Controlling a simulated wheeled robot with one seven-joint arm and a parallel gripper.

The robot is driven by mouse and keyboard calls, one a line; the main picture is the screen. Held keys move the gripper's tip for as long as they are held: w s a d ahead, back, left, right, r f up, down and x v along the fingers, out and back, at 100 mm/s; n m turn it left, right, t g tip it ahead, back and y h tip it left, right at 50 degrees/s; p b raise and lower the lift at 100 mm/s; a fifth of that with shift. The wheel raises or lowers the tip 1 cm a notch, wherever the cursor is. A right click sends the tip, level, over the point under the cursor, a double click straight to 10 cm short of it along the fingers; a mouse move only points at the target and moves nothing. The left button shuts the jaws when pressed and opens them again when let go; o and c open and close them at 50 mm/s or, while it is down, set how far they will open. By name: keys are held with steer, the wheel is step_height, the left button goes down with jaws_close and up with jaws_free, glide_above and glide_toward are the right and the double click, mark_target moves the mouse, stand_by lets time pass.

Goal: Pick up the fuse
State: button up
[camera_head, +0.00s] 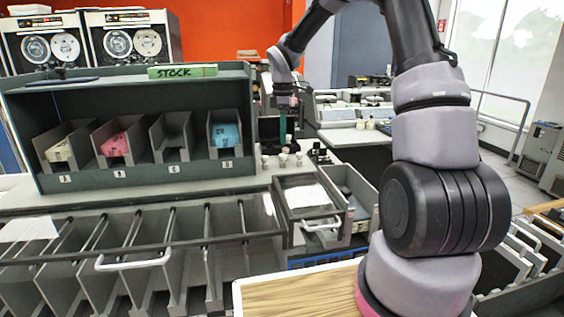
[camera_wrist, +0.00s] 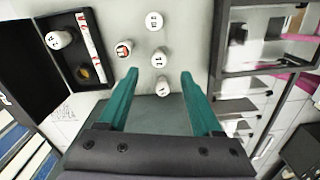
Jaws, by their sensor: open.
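Several small white cylinders with printed tops stand on the grey counter in the wrist view. One (camera_wrist: 162,87) is between the finger lines of my gripper (camera_wrist: 159,74), near its tips. Another (camera_wrist: 159,59) is just beyond, one (camera_wrist: 154,21) farther out, and one with a red and black mark (camera_wrist: 124,48) to the left. I cannot tell which is the fuse. My gripper, with teal fingers, is open and empty. In the head view it hangs (camera_head: 283,128) above the small white cylinders (camera_head: 283,158), pointing down.
A black open box (camera_wrist: 75,15) at left holds a white cylinder (camera_wrist: 59,39), a red-and-white stick (camera_wrist: 91,40) and an amber round piece (camera_wrist: 85,73). A glass-topped drawer unit (camera_head: 310,195) stands in front, and the STOCK card rack (camera_head: 30,105) at left.

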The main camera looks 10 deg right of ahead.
mark_target(282, 155)
step_height(282, 155, down, 8)
steer(key=shift+w+a+f, duration=0.1)
jaws_close()
stand_by(0.5)
